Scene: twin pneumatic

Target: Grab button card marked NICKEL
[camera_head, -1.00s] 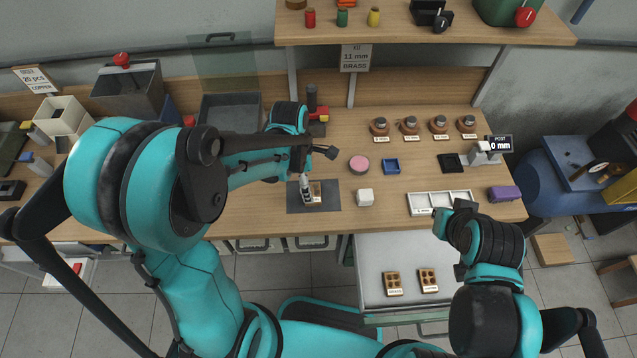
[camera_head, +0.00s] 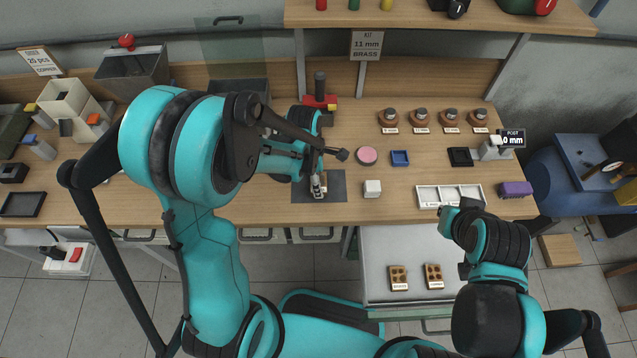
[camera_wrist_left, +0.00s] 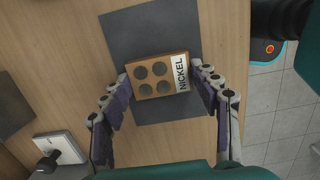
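The NICKEL button card (camera_wrist_left: 157,76), a tan block with dark round holes and a white label, lies on a dark grey mat (camera_wrist_left: 140,30). In the head view the mat (camera_head: 337,187) is on the bench and my gripper largely hides the card. My left gripper (camera_wrist_left: 160,72) is open, pointing down, its purple-padded fingers at either end of the card. I cannot tell whether they touch it. My right gripper (camera_head: 448,217) hangs over the bench's front edge, away from the card; its fingers are unclear.
An open drawer (camera_head: 385,245) below the bench holds two similar brown cards (camera_head: 398,278). A white divided tray (camera_head: 449,196) is farther right.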

